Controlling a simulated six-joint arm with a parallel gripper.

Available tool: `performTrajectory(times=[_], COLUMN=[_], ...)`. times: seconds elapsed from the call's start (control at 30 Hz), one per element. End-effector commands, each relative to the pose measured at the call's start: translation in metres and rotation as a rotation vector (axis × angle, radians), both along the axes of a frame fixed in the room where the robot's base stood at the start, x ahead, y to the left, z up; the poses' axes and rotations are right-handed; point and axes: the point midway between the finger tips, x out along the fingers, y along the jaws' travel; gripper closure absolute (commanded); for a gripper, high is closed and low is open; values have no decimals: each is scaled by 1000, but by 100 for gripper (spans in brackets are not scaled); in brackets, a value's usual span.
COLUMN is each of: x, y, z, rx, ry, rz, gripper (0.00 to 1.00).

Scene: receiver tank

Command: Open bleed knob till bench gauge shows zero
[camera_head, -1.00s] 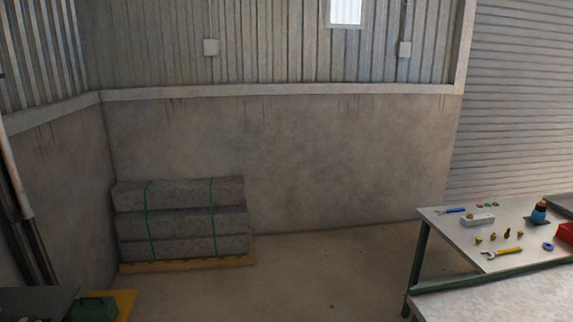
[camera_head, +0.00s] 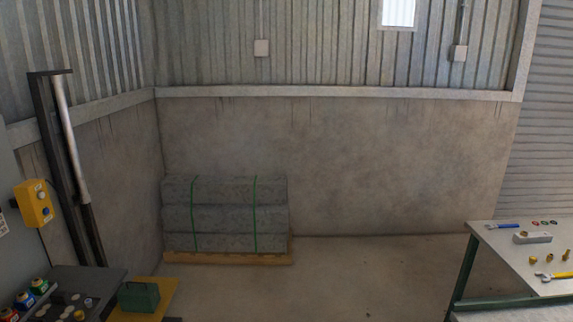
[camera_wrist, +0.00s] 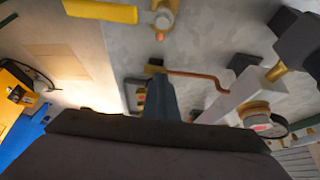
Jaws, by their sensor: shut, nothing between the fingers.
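In the wrist view my gripper (camera_wrist: 161,88) points up from the bottom centre, its fingers together and empty. Beyond its tip lies a pale surface with a bent copper tube (camera_wrist: 203,80). Right of the tip is a light grey fitting (camera_wrist: 236,94) with a brass round part with a red centre (camera_wrist: 258,122). A dark-rimmed round part beside it is mostly hidden; I cannot tell if it is a gauge. A yellow lever (camera_wrist: 100,11) and a brass valve (camera_wrist: 164,18) are at the top. I cannot identify the bleed knob or read any bench gauge.
In the head view, a workbench (camera_head: 512,262) with small fittings and a wrench (camera_head: 553,276) stands at right. Strapped grey blocks (camera_head: 224,213) sit on a pallet (camera_head: 228,258). A yellow control box (camera_head: 36,203) is at left. The middle floor is clear.

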Motion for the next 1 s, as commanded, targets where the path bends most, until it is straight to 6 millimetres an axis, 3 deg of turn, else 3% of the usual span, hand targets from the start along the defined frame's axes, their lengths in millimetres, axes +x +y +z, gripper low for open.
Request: performTrajectory(times=[1.0], x=[-21], y=[-2], z=[1], rx=[-4], ry=[-1], rz=[-2], gripper=[100])
